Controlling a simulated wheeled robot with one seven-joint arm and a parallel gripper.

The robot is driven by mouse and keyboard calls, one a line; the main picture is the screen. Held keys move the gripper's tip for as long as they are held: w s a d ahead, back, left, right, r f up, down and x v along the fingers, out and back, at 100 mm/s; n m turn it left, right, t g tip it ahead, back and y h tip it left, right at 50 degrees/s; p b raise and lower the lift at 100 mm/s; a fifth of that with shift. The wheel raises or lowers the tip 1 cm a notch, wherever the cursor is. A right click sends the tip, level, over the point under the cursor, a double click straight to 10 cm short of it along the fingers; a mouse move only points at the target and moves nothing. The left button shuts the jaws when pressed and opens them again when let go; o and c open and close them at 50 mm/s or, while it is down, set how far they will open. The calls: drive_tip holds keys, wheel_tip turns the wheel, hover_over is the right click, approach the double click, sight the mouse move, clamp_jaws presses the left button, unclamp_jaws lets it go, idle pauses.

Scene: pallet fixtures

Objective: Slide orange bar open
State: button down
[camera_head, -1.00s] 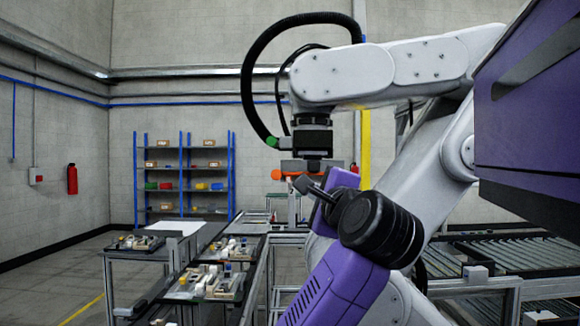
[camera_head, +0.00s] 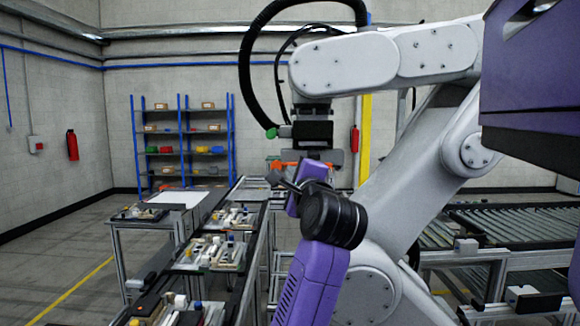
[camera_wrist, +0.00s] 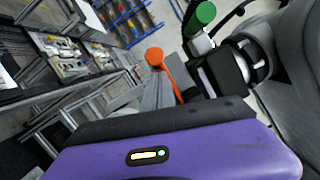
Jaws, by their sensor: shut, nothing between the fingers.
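The orange bar (camera_head: 285,165) shows as a short orange strip at the tool end of a white arm (camera_head: 400,55), partly hidden behind purple and dark parts. In the wrist view, an orange rod with a round orange knob (camera_wrist: 154,57) stands near the picture's middle, left of a black tool with a green knob (camera_wrist: 205,12). My gripper (camera_head: 277,178) is small and dark, at the end of a purple arm, just below the orange bar. It is shut with nothing in it. I cannot tell if it touches the bar. The bar's far part is hidden.
Tables with trays of parts (camera_head: 215,250) stand at the left. A roller conveyor (camera_head: 520,225) lies at the right. The white arm and its black hose (camera_head: 245,70) crowd the space around the bar. Blue-framed shelves (camera_head: 182,140) stand far back.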

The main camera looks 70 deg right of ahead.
drive_tip(key=shift+w+a+r, duration=0.1)
drive_tip(key=shift+w+a, duration=0.05)
drive_tip(key=shift+w, duration=0.15)
drive_tip(key=shift+w+a+b, duration=0.2)
drive_tip(key=shift+w+a, duration=0.05)
drive_tip(key=shift+w, duration=0.35)
drive_tip(key=shift+w+a+b, duration=0.15)
drive_tip(key=shift+w+a, duration=0.1)
drive_tip(key=shift+w, duration=0.3)
